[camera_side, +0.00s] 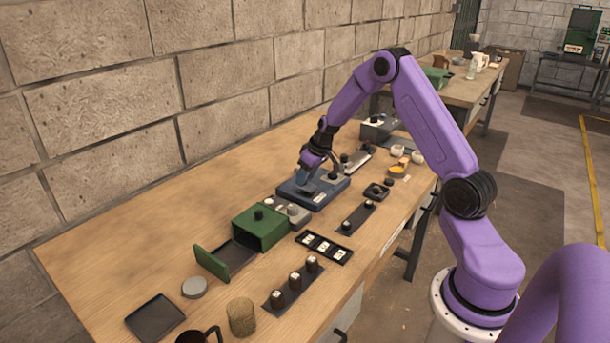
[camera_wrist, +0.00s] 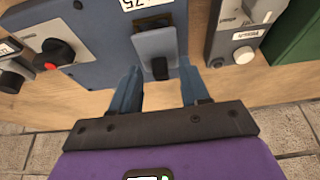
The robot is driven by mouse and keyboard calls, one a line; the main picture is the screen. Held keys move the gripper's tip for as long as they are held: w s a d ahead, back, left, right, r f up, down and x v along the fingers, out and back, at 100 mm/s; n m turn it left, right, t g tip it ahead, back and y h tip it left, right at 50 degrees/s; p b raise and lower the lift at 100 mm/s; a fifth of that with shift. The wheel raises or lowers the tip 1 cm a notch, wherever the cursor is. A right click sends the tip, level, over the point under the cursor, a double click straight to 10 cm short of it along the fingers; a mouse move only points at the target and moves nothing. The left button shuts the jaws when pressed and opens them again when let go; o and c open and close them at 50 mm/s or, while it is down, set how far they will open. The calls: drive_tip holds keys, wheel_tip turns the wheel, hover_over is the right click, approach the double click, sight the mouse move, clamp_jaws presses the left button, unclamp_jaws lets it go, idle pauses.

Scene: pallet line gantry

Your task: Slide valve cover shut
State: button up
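A blue box (camera_side: 327,193) sits on the workbench in the side view, and it also shows in the wrist view (camera_wrist: 90,72). On it is a paler blue-grey plate, which looks like the valve cover (camera_wrist: 145,47), with a dark knob or slot at its lower middle. My gripper (camera_wrist: 160,70) is open, its two blue fingers apart on either side of the plate's lower end. I see nothing held, and cannot tell whether the fingers touch the plate. In the side view my gripper (camera_side: 308,172) is over the box and hides part of it.
A grey switch box (camera_wrist: 236,38) stands right of the blue box in the wrist view. A green open box (camera_side: 262,229) and a black tray (camera_side: 155,318) lie nearer the side camera. Small parts line the bench's right edge. The bench's left side (camera_side: 130,215) is clear.

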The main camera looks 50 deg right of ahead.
drive_tip(key=shift+s+r, duration=0.1)
drive_tip(key=shift+r, duration=0.45)
drive_tip(key=v, duration=1.6)
drive_tip(key=shift+s, duration=0.2)
drive_tip(key=shift+a+r, duration=0.1)
drive_tip(key=shift+r, duration=0.05)
drive_tip(key=s+a+n+g+y, duration=0.15)
drive_tip(key=s+a, duration=0.25)
drive_tip(key=a, duration=0.4)
drive_tip(key=s+a+n, duration=0.3)
drive_tip(key=s+a, duration=0.1)
drive_tip(key=a, duration=0.4)
drive_tip(key=s+a+n+g, duration=0.1)
drive_tip(key=s+a+n, duration=0.1)
drive_tip(key=s+a, duration=0.35)
drive_tip(key=s+a+f+n+g, duration=0.1)
drive_tip(key=s+a+n, duration=0.2)
drive_tip(key=s, duration=0.6)
drive_tip(key=s+a+f+n+h, duration=0.1)
drive_tip(key=s+a+n, duration=0.2)
drive_tip(key=s, duration=0.6)
drive_tip(key=shift+f+g, duration=0.25)
drive_tip(key=shift+g, duration=0.1)
